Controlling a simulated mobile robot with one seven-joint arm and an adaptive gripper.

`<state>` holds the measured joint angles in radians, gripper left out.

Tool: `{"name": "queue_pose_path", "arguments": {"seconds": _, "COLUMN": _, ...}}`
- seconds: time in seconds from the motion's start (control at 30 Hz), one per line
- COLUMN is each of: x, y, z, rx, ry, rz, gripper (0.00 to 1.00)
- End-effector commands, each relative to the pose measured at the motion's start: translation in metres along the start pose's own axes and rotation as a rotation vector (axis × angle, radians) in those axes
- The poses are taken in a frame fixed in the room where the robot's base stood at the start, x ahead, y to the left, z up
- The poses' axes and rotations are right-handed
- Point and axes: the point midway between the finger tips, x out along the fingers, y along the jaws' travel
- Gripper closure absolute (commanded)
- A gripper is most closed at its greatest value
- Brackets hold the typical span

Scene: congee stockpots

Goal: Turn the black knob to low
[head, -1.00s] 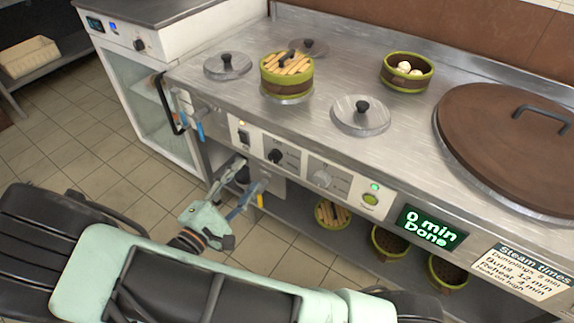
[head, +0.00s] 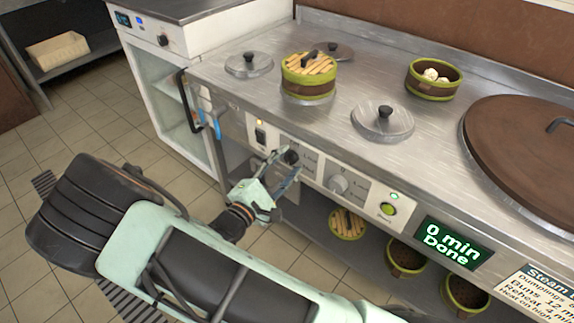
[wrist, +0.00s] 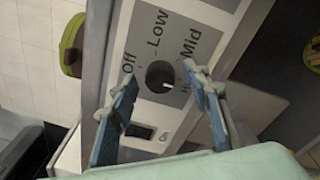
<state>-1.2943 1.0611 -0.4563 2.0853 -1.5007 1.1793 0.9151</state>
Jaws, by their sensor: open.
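The black knob (head: 290,157) is on the steel steamer's front panel, with printed labels beside it. In the wrist view the black knob (wrist: 160,77) is round and dark, with Off, Low and Mid printed around it; a further label is partly hidden by a finger. My gripper (head: 284,171) is open in front of the knob. In the wrist view my gripper (wrist: 160,74) has its blue-grey fingers on either side of the knob, and I see no clear contact.
A grey knob (head: 338,184) and a green button (head: 387,209) are farther right on the panel. A black switch (head: 260,135) is to the left. Steamer baskets (head: 407,257) stand on the shelf below. A display (head: 446,243) reads "0 min Done".

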Motion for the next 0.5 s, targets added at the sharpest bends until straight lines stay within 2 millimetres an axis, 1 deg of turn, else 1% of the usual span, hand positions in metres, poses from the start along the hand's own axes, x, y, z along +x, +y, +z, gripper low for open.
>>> {"name": "queue_pose_path", "arguments": {"seconds": 0.3, "x": 0.0027, "y": 0.0004, "z": 0.0002, "rx": 0.000, "ry": 0.000, "rz": 0.000, "gripper": 0.57}}
{"name": "queue_pose_path", "arguments": {"seconds": 0.5, "x": 0.0025, "y": 0.0003, "z": 0.0001, "rx": 0.000, "ry": 0.000, "rz": 0.000, "gripper": 0.79}}
